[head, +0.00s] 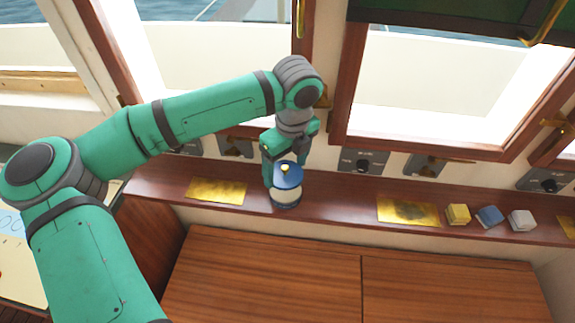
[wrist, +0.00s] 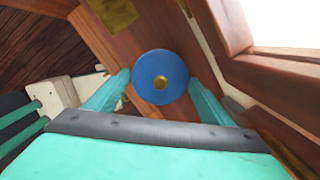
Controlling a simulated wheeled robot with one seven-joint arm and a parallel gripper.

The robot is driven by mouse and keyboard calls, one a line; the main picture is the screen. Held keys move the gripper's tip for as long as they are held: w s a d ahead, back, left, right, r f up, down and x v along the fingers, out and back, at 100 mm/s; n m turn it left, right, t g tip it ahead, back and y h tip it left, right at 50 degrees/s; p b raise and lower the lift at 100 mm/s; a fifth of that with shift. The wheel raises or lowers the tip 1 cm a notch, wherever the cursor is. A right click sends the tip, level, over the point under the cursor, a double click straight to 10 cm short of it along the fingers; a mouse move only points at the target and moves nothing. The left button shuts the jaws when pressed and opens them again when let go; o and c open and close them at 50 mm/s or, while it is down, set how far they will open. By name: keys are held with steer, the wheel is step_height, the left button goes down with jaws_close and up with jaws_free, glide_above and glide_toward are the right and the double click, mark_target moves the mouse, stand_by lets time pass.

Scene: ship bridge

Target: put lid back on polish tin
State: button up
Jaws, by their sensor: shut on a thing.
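My gripper (head: 283,160) is over the wooden ledge, shut on the blue lid (head: 288,178). The lid is a round disc with a small brass knob; in the wrist view the lid (wrist: 148,84) sits between my two fingertips (wrist: 160,79). The polish tin (head: 286,198), pale with a dark blue band, stands upright on the ledge directly below the lid in the head view. I cannot tell whether lid and tin touch. The tin's opening is hidden under the lid in the wrist view.
The wooden ledge (head: 325,203) runs under the windows. A brass plate (head: 216,191) lies left of the tin and another brass plate (head: 408,211) right. Farther right are a yellow block (head: 458,214), a blue block (head: 489,216) and a white block (head: 522,221). Window frames rise behind.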

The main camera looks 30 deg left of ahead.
mark_target(287, 175)
steer(key=shift+f, duration=2.55)
steer(key=shift+f, duration=0.15)
stand_by(0.3)
steer(key=o, duration=1.1)
steer(key=shift+o, duration=0.4)
steer(key=shift+r, duration=3.5)
